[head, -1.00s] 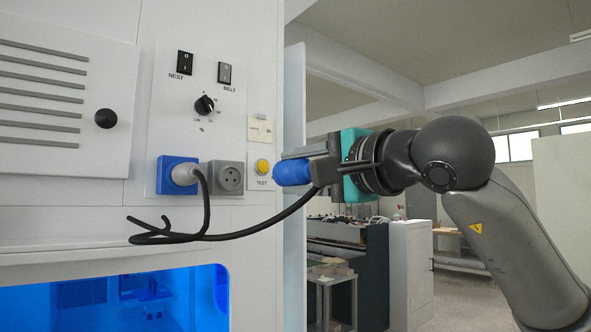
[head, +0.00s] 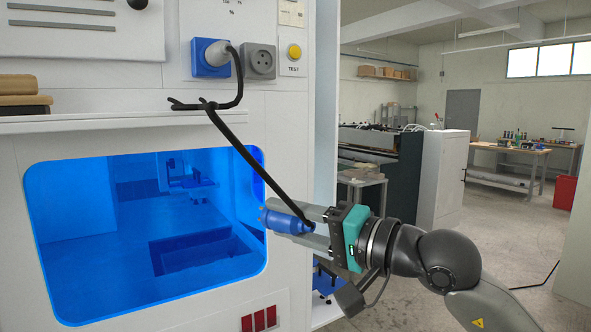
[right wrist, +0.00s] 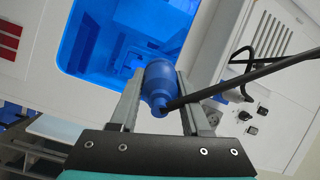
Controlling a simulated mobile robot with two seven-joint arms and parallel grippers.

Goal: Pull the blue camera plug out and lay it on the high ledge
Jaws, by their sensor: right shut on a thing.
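The blue plug (head: 281,221) is in my right gripper (head: 278,222), shut around its body, in front of the right edge of the blue window. The right wrist view shows the plug (right wrist: 160,82) lengthwise between the two fingers. Its black cable (head: 262,172) leaves the rear of the plug and runs up past the end of the high ledge to a grey plug (head: 218,54) in the blue socket (head: 204,68). The high ledge (head: 70,122) is a white shelf above the window, at upper left. The plug is below ledge height. My left gripper is not in view.
Brown and dark boards (head: 22,88) are stacked at the ledge's left end; its middle is bare. The cable bends close to the ledge's right end. A grey socket (head: 259,61) and yellow test button (head: 294,51) are above. Red switches (head: 259,319) are below the window.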

